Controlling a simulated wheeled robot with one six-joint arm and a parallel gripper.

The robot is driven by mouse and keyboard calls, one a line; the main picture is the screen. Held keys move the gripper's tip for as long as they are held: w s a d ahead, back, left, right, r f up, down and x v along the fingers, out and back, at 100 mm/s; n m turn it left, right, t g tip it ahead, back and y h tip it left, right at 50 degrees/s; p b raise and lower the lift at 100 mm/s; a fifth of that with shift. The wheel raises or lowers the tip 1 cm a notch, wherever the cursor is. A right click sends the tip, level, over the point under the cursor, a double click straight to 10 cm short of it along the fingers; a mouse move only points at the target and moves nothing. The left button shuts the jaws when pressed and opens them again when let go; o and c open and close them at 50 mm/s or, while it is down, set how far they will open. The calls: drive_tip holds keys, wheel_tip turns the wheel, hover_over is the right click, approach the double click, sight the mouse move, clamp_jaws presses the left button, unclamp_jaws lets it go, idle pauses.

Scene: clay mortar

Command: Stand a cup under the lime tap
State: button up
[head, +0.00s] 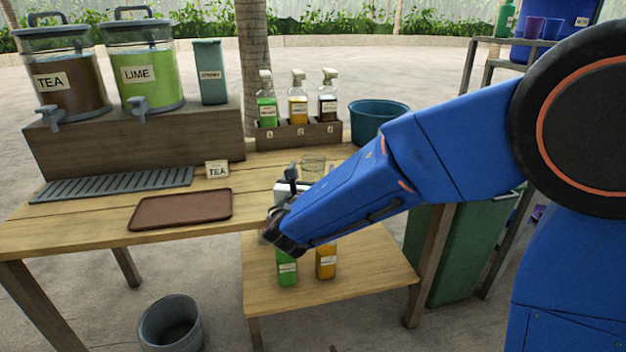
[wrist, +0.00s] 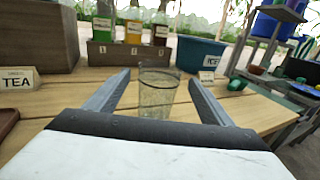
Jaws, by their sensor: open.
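A clear cup (head: 314,165) stands upright on the wooden table, partly hidden behind my gripper (head: 291,180) in the head view. In the wrist view the cup (wrist: 157,98) stands between the two spread fingers of my gripper (wrist: 158,82). The gripper is open, and a gap shows between the cup and each finger. The lime dispenser (head: 143,73), full of green liquid, stands on a wooden riser at the back left. Its grey lime tap (head: 139,110) points forward, above the grey slatted drip tray (head: 115,184). No cup stands under it.
The tea dispenser (head: 62,88) is left of the lime one. A bottle rack (head: 299,134) and a blue tub (head: 379,120) stand behind the cup. The drip tray is clear.

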sight(315, 158)
drive_tip(key=shift+w+d+r, duration=0.1)
drive_tip(key=shift+w+r, duration=0.05)
drive_tip(key=shift+w, duration=0.85)
drive_tip(key=shift+w+d+r, duration=0.1)
drive_tip(key=shift+w, duration=0.85)
drive_tip(key=c, duration=1.5)
drive_tip(key=shift+c, duration=0.2)
